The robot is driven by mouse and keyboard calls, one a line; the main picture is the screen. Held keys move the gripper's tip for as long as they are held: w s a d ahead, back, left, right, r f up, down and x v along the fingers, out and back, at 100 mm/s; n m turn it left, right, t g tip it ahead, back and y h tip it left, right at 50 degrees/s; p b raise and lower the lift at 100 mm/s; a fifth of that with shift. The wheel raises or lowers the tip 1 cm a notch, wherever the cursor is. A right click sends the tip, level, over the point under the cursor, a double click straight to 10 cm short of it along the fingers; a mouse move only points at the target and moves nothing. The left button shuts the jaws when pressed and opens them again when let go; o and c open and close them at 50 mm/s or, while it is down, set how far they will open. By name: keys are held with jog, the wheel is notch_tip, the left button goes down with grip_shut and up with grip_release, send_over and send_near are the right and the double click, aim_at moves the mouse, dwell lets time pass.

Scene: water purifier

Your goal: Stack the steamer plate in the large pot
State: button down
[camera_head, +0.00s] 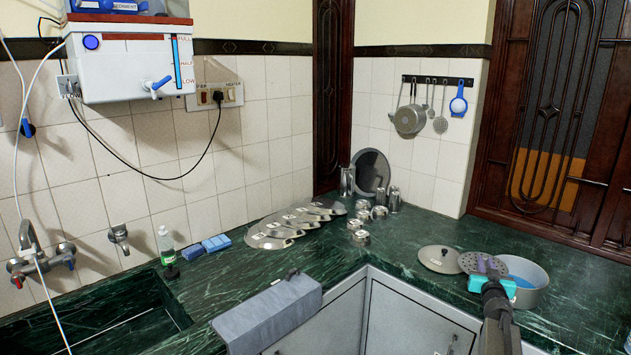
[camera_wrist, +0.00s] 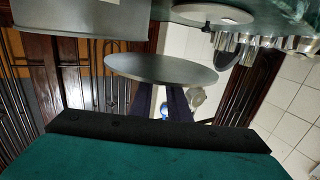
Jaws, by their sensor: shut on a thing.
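The steamer plate (camera_head: 470,262), a grey perforated disc, is gripped by its near edge and held up left of the large pot. It also shows in the wrist view (camera_wrist: 160,66), clear of the counter. My gripper (camera_head: 487,264) is shut on it, and its dark fingers (camera_wrist: 159,100) show in the wrist view. The large pot (camera_head: 533,294) is a wide grey pot, open at the top with blue inside. My teal gripper body covers its left front. The pot's side also shows at the upper left of the wrist view (camera_wrist: 80,20).
A grey lid (camera_head: 437,260) lies on the green counter left of the plate. Several steel cups (camera_head: 362,238) and a row of lids (camera_head: 268,236) stand farther left. A counter edge and cabinets (camera_head: 410,315) lie in front. Counter right of the pot is clear.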

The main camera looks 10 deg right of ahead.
jog(key=w+a+f+n+t+y+b, duration=0.15)
jog(key=a+n+y, duration=0.35)
jog(key=a, duration=1.1)
jog(key=w+a+n+t+y+b, duration=0.1)
jog(key=w+a+n+y, duration=0.35)
jog(key=a, duration=1.25)
jog(key=s+a+f+n+g+y, duration=0.1)
jog(key=s+a+n+g+y, duration=0.2)
jog(key=s+a+y, duration=0.3)
jog(key=s+a+f+n+g+y, duration=0.2)
jog(key=s+a+n+g+y, duration=0.2)
jog(key=s+a+y, duration=0.3)
jog(key=s+a, duration=0.3)
jog(key=a, duration=0.4)
jog(key=shift+s+a+g+b, duration=0.15)
jog(key=shift+a+g+b, duration=0.05)
jog(key=shift+g+b, duration=0.15)
